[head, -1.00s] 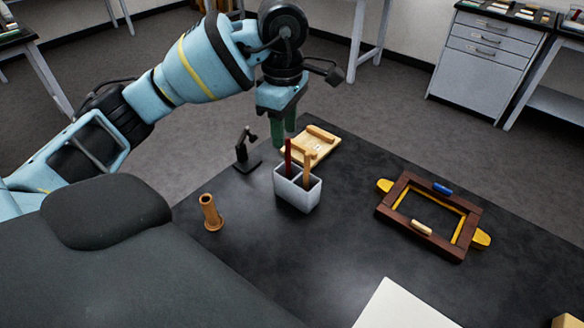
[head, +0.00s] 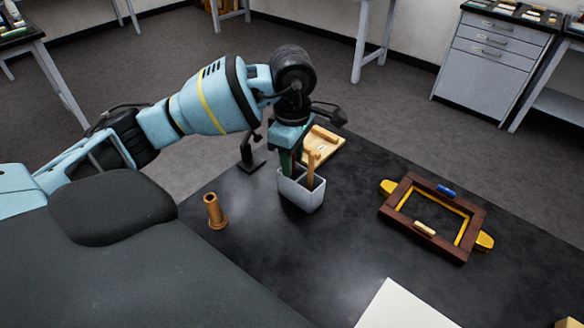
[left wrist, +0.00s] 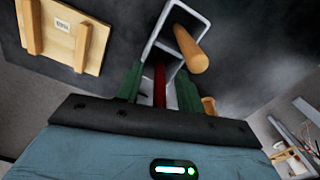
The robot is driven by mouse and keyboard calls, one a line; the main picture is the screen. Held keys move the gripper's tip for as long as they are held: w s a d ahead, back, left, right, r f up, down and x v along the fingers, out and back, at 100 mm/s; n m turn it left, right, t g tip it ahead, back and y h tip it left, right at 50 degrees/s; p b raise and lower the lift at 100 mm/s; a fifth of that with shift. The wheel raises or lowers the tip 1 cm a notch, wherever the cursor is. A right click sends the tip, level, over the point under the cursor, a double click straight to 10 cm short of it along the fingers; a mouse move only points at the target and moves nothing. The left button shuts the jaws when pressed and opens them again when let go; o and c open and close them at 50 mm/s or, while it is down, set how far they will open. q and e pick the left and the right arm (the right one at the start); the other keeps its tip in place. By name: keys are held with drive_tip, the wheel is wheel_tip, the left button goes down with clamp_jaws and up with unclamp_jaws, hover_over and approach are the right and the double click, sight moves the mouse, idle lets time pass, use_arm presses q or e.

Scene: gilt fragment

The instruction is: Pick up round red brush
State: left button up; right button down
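The red brush handle (left wrist: 160,85) stands in a compartment of the white two-part holder (head: 303,198). In the left wrist view it is between my left gripper's two green fingers, with a gap on each side. My left gripper (head: 291,162) is open and points down over the holder's left compartment. In the head view the fingers mostly hide the red brush. A wooden-handled tool (head: 311,168) stands in the other compartment; its round end (left wrist: 194,63) shows close in the left wrist view. My right gripper is in neither view.
A black stand (head: 248,155) is left of the holder, and a wooden board (head: 327,150) lies behind it. A brown cylinder (head: 215,211) stands at front left. A dark wooden frame (head: 409,192) and a white sheet (head: 405,308) lie to the right.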

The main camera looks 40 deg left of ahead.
use_arm(q)
clamp_jaws()
wheel_tip(320, 180, up, 10)
drive_tip(key=shift+r+p, duration=0.1)
drive_tip(key=shift+p, duration=0.2)
idle(0.4)
